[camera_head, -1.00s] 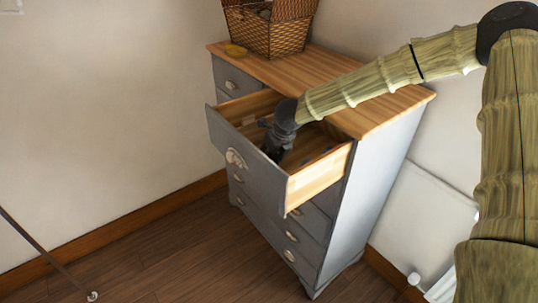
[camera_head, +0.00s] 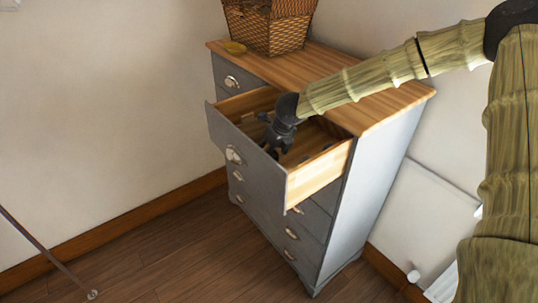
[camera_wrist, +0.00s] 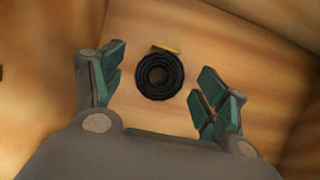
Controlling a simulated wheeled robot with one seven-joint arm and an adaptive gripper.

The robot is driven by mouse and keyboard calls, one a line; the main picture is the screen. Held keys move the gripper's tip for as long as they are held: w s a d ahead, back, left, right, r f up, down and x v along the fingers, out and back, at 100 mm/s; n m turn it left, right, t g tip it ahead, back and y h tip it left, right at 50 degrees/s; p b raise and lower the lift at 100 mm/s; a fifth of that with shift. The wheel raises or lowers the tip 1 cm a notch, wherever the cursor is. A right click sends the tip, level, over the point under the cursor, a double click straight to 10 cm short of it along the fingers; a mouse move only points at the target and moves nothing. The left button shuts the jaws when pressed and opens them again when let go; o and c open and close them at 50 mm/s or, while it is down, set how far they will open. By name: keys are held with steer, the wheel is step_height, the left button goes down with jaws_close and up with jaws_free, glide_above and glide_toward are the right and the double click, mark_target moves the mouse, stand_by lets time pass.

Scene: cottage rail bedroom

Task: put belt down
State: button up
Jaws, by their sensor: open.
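The belt (camera_wrist: 160,76) is a black coil with a small yellowish buckle or tip. In the wrist view it lies on the wooden drawer floor, beyond and between my open fingertips and apart from them. My gripper (camera_wrist: 162,88) is open and empty. In the head view my gripper (camera_head: 275,143) reaches down into the open top drawer (camera_head: 240,150) of the grey dresser. The belt cannot be made out in the head view, hidden by the gripper and drawer front.
The dresser (camera_head: 365,190) has a wooden top (camera_head: 330,80). Drawer walls surround my gripper closely. A white radiator (camera_head: 443,285) is at the lower right. The floor (camera_head: 170,260) at the left is mostly clear.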

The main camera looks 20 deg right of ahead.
steer(key=b+v, duration=0.2)
steer(key=v, duration=0.9)
steer(key=shift+w+f, duration=0.1)
stand_by(1.0)
